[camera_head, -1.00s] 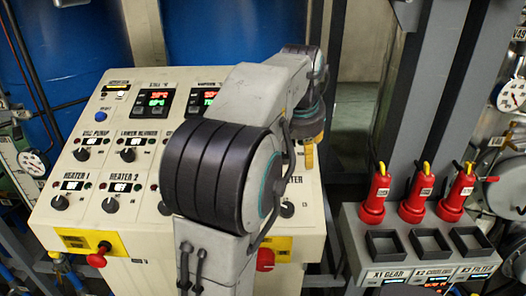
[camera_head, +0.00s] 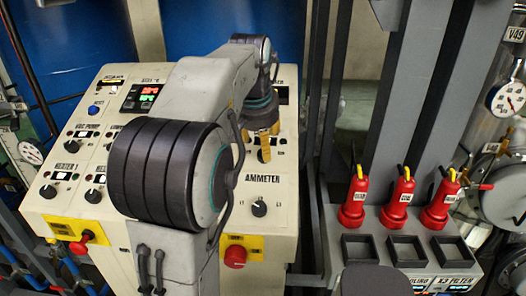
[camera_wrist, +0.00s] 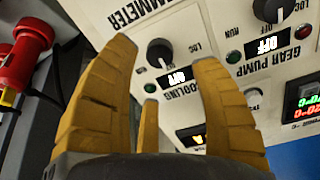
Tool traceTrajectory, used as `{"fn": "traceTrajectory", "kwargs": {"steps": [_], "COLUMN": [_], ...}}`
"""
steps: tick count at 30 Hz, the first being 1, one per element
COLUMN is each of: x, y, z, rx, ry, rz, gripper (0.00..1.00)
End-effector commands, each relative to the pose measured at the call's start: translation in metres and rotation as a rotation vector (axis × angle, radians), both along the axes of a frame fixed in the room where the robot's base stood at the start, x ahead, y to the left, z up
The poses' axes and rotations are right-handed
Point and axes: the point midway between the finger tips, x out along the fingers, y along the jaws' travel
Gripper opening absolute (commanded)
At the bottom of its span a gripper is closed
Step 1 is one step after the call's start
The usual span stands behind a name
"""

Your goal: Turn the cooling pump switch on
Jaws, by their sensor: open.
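The cooling pump switch (camera_wrist: 160,52) is a black round knob on the cream control panel (camera_head: 285,190). My gripper (camera_head: 264,148) has yellow fingers and is open and empty at the panel's right part. In the wrist view its two long fingers (camera_wrist: 163,56) lie to either side of the knob in the picture; contact cannot be told. In the head view the knob is hidden or unclear behind my gripper.
The gear pump knob (camera_wrist: 268,10) lies right of the switch in the wrist view, its display (camera_wrist: 268,46) OFF. The ammeter knob (camera_head: 259,208) and a red emergency button (camera_head: 235,257) sit lower.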

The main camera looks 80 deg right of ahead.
Motion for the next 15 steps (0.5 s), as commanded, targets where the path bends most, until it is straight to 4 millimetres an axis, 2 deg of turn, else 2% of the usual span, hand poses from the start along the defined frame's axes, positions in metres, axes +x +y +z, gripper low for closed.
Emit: {"fn": "traceTrajectory", "kwargs": {"steps": [15], "x": [-0.001], "y": [-0.017], "z": [-0.044], "rx": [0.003], "ry": [0.000], "rz": [0.000], "gripper": [0.58]}}
